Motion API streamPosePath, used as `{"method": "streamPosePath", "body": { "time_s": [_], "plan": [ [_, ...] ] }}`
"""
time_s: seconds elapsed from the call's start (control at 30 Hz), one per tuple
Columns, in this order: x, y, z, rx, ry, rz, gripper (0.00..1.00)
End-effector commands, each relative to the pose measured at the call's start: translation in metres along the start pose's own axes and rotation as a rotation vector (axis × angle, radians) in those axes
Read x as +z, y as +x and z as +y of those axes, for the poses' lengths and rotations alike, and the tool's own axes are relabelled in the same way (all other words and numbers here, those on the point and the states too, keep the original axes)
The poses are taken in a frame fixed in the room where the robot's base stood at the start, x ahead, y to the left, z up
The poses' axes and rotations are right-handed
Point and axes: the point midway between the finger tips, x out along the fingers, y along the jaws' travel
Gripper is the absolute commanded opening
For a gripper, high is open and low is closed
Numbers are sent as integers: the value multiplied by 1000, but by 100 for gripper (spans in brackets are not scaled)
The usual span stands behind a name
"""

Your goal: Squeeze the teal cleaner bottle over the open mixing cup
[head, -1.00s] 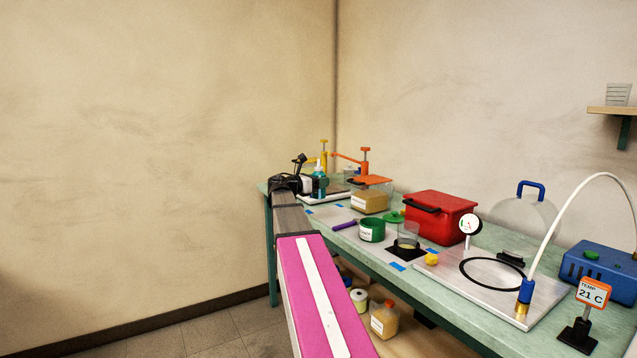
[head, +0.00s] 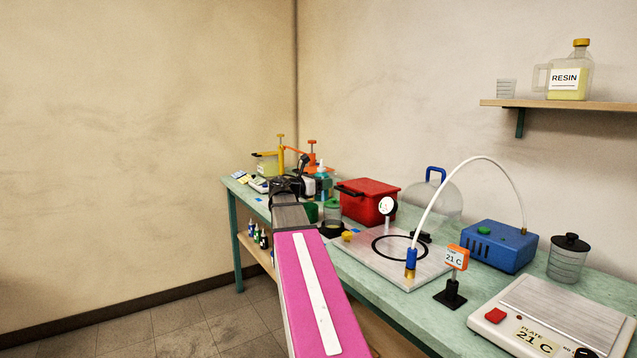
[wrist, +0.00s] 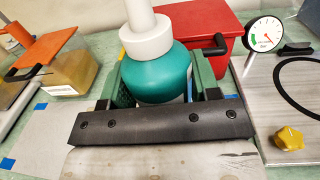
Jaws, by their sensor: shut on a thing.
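The teal cleaner bottle (head: 322,181) is held upright by my gripper (head: 309,186). In the wrist view, the teal bottle (wrist: 160,76) with its white collar and nozzle sits between the two fingers of my gripper (wrist: 158,90), which is shut on it. The clear open mixing cup (head: 332,212) stands on a dark pad on the bench. In the head view the bottle appears just above and slightly left of the cup; I cannot tell whether it is directly over it. The cup is not clearly visible in the wrist view.
A red box (head: 372,207) with a black handle stands behind and right of the cup. A dial gauge (head: 387,206) and a metal plate (head: 425,265) lie further right. An orange-lidded container (wrist: 50,60) is at left.

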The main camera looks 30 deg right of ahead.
Motion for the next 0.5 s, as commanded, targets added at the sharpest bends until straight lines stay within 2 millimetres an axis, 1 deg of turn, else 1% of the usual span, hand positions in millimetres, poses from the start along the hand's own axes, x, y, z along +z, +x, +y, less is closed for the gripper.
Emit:
{"method": "streamPosePath", "body": {
  "time_s": [0.13, 0.27, 0.5],
  "plan": [
    [0, 0, -2, 1, 10, 0, 0],
    [-1, 1, 3, 1, 66, 0, 0],
    [-3, 1, 20, 1, 302, 0, 0]
  ]
}}
